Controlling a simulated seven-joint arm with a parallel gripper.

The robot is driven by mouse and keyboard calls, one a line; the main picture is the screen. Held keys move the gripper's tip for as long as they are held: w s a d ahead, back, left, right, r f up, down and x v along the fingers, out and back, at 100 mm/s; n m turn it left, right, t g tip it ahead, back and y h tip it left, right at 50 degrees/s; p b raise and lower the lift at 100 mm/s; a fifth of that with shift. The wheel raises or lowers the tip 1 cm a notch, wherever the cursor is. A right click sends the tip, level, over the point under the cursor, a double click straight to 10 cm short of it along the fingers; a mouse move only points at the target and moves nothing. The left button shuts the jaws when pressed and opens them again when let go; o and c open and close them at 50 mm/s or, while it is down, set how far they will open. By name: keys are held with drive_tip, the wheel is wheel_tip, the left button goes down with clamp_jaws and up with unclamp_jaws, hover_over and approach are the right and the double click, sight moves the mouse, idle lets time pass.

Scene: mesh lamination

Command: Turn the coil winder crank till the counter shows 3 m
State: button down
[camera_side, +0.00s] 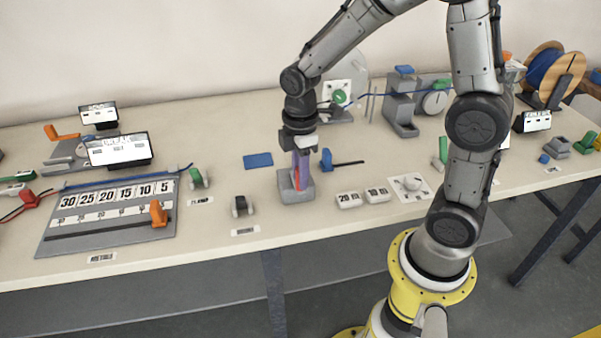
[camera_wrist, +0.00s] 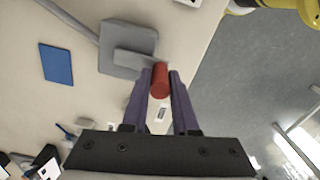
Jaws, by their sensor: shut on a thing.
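A pale plate with a green knob (camera_side: 339,97) and a grey disc stands at the back centre, with a blue line running to it; it looks like the coil winder and crank. A small display (camera_side: 534,121) stands at the right; its reading is too small to tell. My gripper (camera_side: 301,172) is near the front centre, well apart from the green knob. In the wrist view my gripper (camera_wrist: 160,74) is shut on a red cylindrical handle (camera_wrist: 160,84). The handle joins a grey lever above a grey square block (camera_wrist: 116,62). The block also shows in the side view (camera_side: 295,192).
A blue pad (camera_side: 258,160) lies left of the block. White blocks (camera_side: 349,200) marked with numbers lie to its right. A grey machine (camera_side: 402,100) and a blue spool (camera_side: 552,76) stand further right. A scale board (camera_side: 112,212) fills the front left.

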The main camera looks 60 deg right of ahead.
drive_tip(key=shift+a+m, duration=0.1)
drive_tip(key=shift+m, duration=0.2)
drive_tip(key=w+d+m, duration=0.1)
drive_tip(key=w+m, duration=0.7)
drive_tip(key=m, duration=1.2)
drive_tip(key=shift+d+m, duration=0.25)
drive_tip(key=shift+m, duration=0.05)
drive_tip(key=shift+w, duration=0.15)
drive_tip(key=c, duration=0.7)
unclamp_jaws()
wheel_tip(320, 180, up, 14)
drive_tip(key=shift+f, duration=0.1)
